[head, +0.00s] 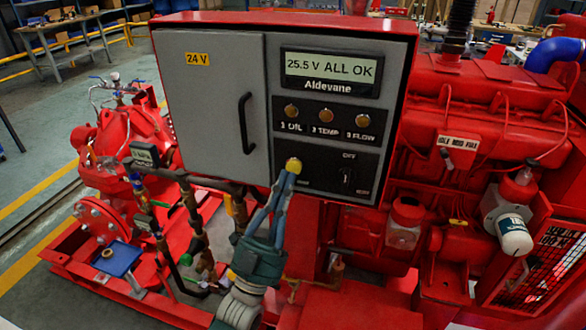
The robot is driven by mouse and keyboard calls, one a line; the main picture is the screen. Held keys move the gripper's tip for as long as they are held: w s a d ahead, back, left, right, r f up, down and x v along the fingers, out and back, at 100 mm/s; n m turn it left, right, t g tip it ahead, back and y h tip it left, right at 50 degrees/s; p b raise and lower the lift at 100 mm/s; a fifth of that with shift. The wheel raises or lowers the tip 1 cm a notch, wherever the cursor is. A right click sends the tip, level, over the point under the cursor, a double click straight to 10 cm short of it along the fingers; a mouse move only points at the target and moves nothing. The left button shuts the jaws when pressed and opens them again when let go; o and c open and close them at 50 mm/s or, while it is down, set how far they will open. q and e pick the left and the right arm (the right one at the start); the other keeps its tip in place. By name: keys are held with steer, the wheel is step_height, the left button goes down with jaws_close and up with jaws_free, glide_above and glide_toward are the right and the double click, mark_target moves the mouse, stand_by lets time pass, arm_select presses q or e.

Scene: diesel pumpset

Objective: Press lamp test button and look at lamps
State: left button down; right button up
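The grey control panel (330,95) in a red cabinet faces me. Its display (330,68) reads "25.5 V ALL OK". Below it sit three amber-brown lamps, labelled 1 OIL (291,111), 2 TEMP (326,115) and 3 FLOW (362,121). They look dull; I cannot tell for sure whether any is lit. My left gripper (292,168) reaches up from below, its fingers together at the lower left of the switch plate. A yellow spot shows at its fingertips, where the lamp test button seems to be largely covered. I cannot tell whether it is pressed. My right gripper is not in view.
A rotary switch (347,177) is just right of my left fingertips. The grey cabinet door (215,95) with a black handle is shut at the left. Pipes and a red pump (120,150) lie left; the red engine (460,130) stands right.

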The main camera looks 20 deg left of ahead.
arm_select(q)
steer(key=shift+w, duration=0.1)
stand_by(0.6)
steer(key=shift+w, duration=0.35)
steer(key=shift+w, duration=0.35)
stand_by(0.6)
steer(key=shift+s, duration=0.8)
steer(key=shift+s+a+p, duration=0.1)
steer(key=shift+s+p, duration=0.75)
steer(key=shift+s, duration=1.65)
